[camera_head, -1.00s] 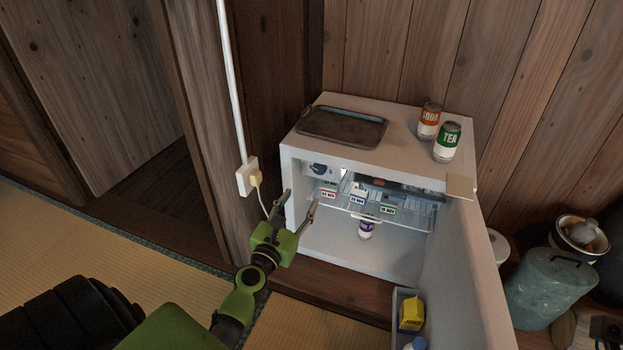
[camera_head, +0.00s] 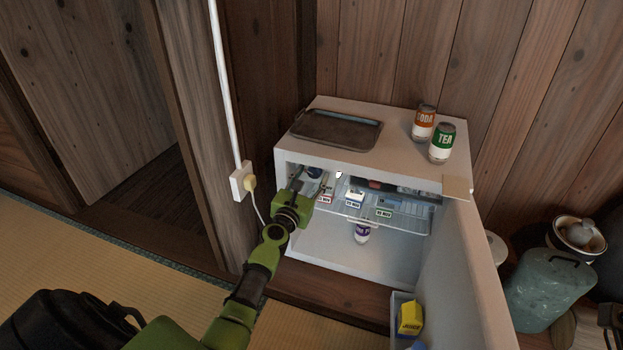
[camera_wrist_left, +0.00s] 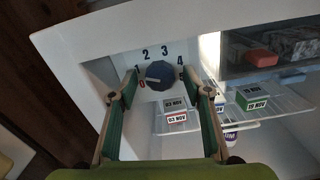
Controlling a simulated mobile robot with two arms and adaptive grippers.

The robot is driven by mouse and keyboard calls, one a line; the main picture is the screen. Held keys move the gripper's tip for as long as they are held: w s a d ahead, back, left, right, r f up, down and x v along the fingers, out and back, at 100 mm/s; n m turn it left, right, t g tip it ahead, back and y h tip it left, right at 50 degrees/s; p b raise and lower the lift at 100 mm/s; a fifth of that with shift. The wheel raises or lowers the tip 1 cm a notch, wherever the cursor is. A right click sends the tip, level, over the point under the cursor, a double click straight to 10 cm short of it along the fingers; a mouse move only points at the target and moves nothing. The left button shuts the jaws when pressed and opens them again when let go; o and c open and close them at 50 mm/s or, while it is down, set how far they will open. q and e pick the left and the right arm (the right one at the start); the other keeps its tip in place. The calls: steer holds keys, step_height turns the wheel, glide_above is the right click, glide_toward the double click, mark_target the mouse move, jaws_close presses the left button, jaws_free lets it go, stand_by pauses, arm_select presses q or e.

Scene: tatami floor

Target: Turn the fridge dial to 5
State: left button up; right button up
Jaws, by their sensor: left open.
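The small white fridge (camera_head: 385,152) stands open. A pale mark on the dial points left, close to the 0. The dial also shows partly in the head view (camera_head: 315,171). My left gripper (camera_head: 311,182) is open at the upper left of the fridge opening. In the left wrist view its fingers (camera_wrist_left: 162,88) stand either side of the dial, with no clear contact. My right gripper is not in view.
A wire shelf (camera_head: 410,224) holds small dated boxes (camera_wrist_left: 176,115). A purple-and-white container (camera_head: 362,232) is below it. The open door (camera_head: 462,250) is at the right. A tray (camera_head: 337,129), soda can (camera_head: 424,123) and tea can (camera_head: 441,143) stand on top.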

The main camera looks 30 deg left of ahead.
arm_select(q)
steer(key=shift+w, duration=0.15)
steer(key=shift+c, duration=0.5)
steer(key=c, duration=1)
